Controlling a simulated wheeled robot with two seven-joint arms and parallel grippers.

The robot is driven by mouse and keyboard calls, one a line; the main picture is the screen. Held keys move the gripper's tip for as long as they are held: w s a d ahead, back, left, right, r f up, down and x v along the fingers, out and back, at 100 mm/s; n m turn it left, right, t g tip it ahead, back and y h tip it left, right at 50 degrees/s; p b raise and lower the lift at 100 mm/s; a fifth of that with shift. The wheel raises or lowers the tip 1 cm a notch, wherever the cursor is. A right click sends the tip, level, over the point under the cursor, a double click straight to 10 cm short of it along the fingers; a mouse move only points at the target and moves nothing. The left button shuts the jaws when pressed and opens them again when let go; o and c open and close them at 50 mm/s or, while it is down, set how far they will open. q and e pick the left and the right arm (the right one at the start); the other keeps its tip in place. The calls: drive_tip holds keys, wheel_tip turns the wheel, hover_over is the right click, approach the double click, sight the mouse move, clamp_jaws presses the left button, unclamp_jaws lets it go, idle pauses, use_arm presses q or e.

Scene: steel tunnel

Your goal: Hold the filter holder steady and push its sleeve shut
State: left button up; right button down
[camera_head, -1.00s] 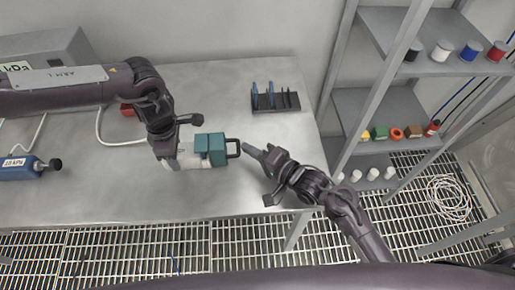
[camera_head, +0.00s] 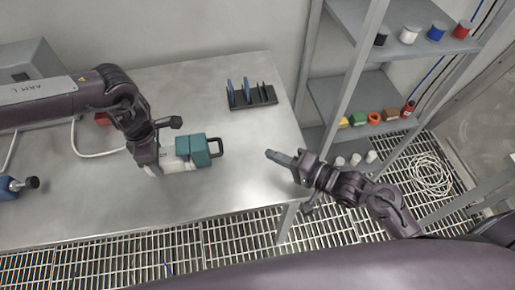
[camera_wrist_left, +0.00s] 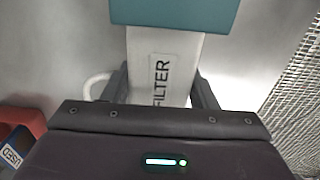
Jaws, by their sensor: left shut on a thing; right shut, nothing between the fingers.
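The filter holder has a white body (camera_head: 170,161) marked FILTER and a teal sleeve (camera_head: 200,152) with a dark loop handle (camera_head: 217,147) on its right end. My left gripper (camera_head: 158,158) is shut on the white body over the table. In the left wrist view its fingers (camera_wrist_left: 162,92) stand either side of the white body (camera_wrist_left: 165,60), with the teal sleeve (camera_wrist_left: 175,12) beyond. I cannot tell if the sleeve is fully shut. My right gripper (camera_head: 272,155) is shut and empty, apart from the handle and to its right.
A dark rack (camera_head: 252,98) with blue plates stands at the table's back right. A steel shelf unit (camera_head: 345,100) with spools and small blocks stands right of the table. A blue tool (camera_head: 12,188) lies at the left. The table (camera_head: 130,210) is clear in front.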

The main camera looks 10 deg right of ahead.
use_arm(q)
drive_tip(key=shift+a, duration=0.1)
drive_tip(key=o, duration=1.2)
drive_tip(key=shift+c, duration=0.2)
